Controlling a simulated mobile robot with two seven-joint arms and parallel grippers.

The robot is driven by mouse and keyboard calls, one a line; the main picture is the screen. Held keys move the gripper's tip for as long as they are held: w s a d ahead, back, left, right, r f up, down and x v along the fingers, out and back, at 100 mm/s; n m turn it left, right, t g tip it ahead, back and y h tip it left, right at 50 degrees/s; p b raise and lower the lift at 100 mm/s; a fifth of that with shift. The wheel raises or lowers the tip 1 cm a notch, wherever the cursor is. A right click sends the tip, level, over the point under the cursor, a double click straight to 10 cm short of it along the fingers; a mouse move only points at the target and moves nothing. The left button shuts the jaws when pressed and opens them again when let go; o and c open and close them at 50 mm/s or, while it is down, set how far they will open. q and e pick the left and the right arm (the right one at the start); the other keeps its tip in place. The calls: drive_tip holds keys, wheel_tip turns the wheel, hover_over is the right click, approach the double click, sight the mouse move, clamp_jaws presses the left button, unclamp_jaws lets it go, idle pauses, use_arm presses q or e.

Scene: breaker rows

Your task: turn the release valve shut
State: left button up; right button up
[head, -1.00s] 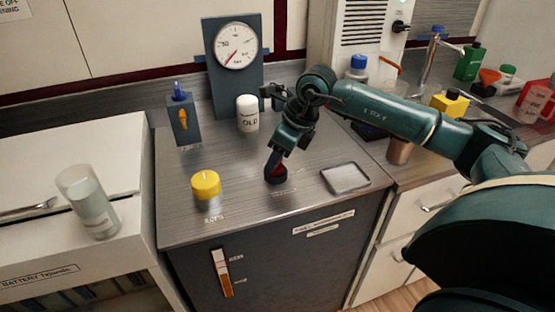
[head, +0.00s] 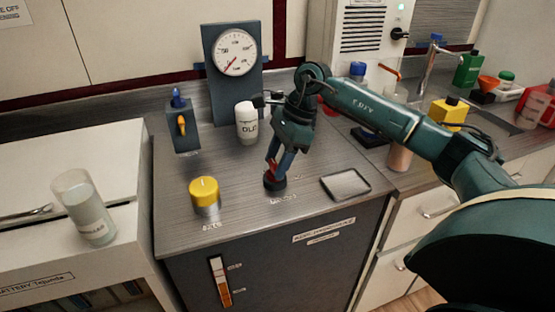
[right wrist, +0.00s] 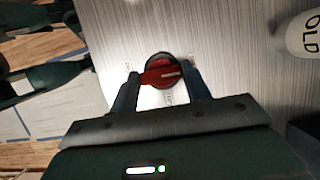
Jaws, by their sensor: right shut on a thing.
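The release valve (head: 274,182) is a red bar handle on a round dark base, low on the metal countertop. It also shows in the right wrist view (right wrist: 160,73), where the bar lies nearly crosswise between my fingers, with a pale line on it. My right gripper (head: 275,172) reaches down onto it from above and is shut on the red handle; it also shows in the right wrist view (right wrist: 162,82). The small labels around the base are too blurred to read. My left gripper is not in view.
A yellow-topped knob (head: 205,194) stands left of the valve, and a shallow metal tray (head: 345,184) lies to its right. Behind are a white bottle marked OLD (head: 247,124), a dial gauge (head: 234,52) and a block with an orange lever (head: 182,127).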

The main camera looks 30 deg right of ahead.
idle(0.4)
drive_tip(key=o, duration=1)
drive_tip(key=v, duration=1.3)
drive_tip(key=shift+w, duration=0.15)
